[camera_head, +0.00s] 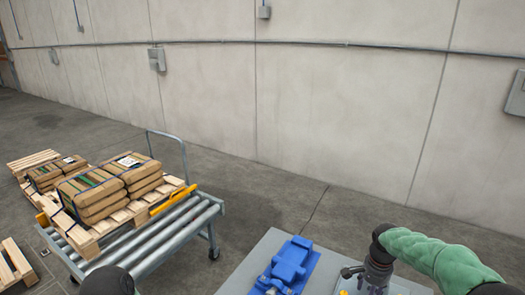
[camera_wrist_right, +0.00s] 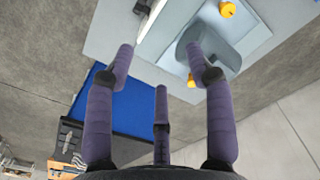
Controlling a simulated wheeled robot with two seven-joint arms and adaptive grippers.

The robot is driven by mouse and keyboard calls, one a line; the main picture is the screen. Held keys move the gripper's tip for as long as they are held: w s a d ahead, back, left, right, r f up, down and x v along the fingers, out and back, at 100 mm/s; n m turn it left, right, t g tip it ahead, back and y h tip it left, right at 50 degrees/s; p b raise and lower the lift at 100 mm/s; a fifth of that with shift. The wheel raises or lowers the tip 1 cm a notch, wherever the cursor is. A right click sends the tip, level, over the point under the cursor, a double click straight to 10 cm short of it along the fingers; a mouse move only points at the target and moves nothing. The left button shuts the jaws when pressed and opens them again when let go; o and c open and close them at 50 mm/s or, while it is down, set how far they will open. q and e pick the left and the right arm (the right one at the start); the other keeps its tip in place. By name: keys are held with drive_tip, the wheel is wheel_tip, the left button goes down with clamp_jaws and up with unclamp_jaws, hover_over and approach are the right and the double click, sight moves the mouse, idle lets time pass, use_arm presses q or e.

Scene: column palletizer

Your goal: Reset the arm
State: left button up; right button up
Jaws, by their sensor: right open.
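My right arm, in a green sleeve, comes in from the right of the head view and bends down at its dark wrist over a grey table (camera_head: 262,255). In the right wrist view my right gripper (camera_wrist_right: 160,62) has its purple fingers spread apart, with nothing between them. Beyond the fingertips is a pale grey fixture (camera_wrist_right: 222,62) with yellow knobs; I see no contact with it. My left gripper does not show in either view.
A blue fixture (camera_head: 290,262) sits on the table, left of my right wrist. Another pallet (camera_head: 15,262) lies at the left edge. The floor before the concrete wall (camera_head: 330,110) is clear.

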drive_tip(key=s+a+f+n+y, duration=0.1)
drive_tip(key=s+a+f+n, duration=0.15)
drive_tip(key=a+f, duration=0.5)
drive_tip(key=s+a+f+n+y, duration=0.2)
drive_tip(key=s+a+f, duration=0.2)
drive_tip(key=f, duration=0.7)
drive_tip(key=s+a+f+n, duration=0.1)
drive_tip(key=s+a+f, duration=0.2)
drive_tip(key=s, duration=0.4)
drive_tip(key=s+a+f+n+y, duration=0.1)
drive_tip(key=s+a+f, duration=0.3)
drive_tip(key=s, duration=0.2)
drive_tip(key=s+a+f+n, duration=0.1)
drive_tip(key=s+a+f, duration=0.2)
drive_tip(key=s, duration=0.4)
use_arm(q)
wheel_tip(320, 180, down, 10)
drive_tip(key=b, duration=1)
use_arm(e)
wheel_tip(320, 180, down, 9)
drive_tip(key=w+a+n, duration=0.1)
drive_tip(key=w, duration=0.1)
drive_tip(key=shift+a+r, duration=0.2)
drive_tip(key=shift+a, duration=0.1)
